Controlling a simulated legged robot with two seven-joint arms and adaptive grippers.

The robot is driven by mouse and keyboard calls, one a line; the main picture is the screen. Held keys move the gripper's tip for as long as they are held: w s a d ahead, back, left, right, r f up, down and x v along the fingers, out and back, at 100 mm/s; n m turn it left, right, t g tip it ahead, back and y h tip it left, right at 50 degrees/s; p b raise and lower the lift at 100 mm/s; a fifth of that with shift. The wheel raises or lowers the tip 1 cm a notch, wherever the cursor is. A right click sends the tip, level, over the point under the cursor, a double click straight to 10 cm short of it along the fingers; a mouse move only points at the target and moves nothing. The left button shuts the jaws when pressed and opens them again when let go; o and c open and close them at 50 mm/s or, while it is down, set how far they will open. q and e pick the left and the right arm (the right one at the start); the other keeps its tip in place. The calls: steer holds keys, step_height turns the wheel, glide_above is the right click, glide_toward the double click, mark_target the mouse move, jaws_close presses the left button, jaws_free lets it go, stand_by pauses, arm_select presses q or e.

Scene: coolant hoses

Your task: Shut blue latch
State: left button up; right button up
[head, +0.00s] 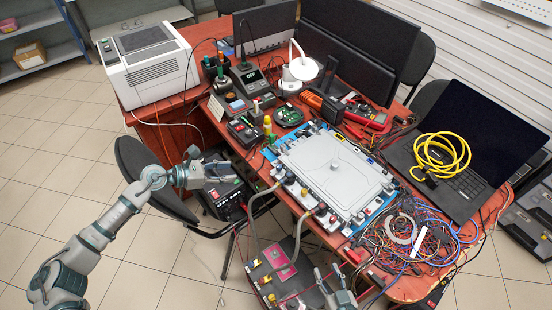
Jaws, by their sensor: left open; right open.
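A light grey plate unit (330,172) with fittings along its edges lies on the red table. Two grey hoses (298,238) run from its front edge down to a dark box (280,262) with yellow and red parts. I cannot pick out the blue latch for certain; the fittings are too small to tell apart. My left gripper (228,178) is open and empty, left of the plate unit and off the table's front edge. My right gripper (329,271) is open at the bottom, in front of the table and right of the dark box. It appears empty.
A tangle of coloured wires (410,235) lies right of the plate unit. A yellow cable coil (441,156) rests on an open laptop (475,150). Tools and a soldering station (248,78) crowd the back left. A black chair (150,175) stands near my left arm.

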arm_select(q)
steer(key=b, duration=0.2)
glide_toward(274, 173)
steer(key=w+d, duration=0.2)
steer(key=d, duration=0.1)
steer(key=x, duration=0.3)
steer(key=b+x, duration=0.1)
steer(key=x, duration=0.1)
steer(key=shift+w+d+r, duration=0.1)
steer(key=shift+d+r, duration=0.15)
steer(key=shift+w+d+f, duration=0.1)
steer(key=shift+w+d, duration=0.15)
steer(key=shift+d, duration=0.05)
arm_select(e)
step_height(274, 173, up, 7)
steer(key=w+a+t+y, duration=0.1)
steer(key=t, duration=0.5)
steer(key=shift+w+a+r+y, duration=0.2)
steer(key=shift+a+y, duration=0.05)
steer(key=shift+y, duration=0.15)
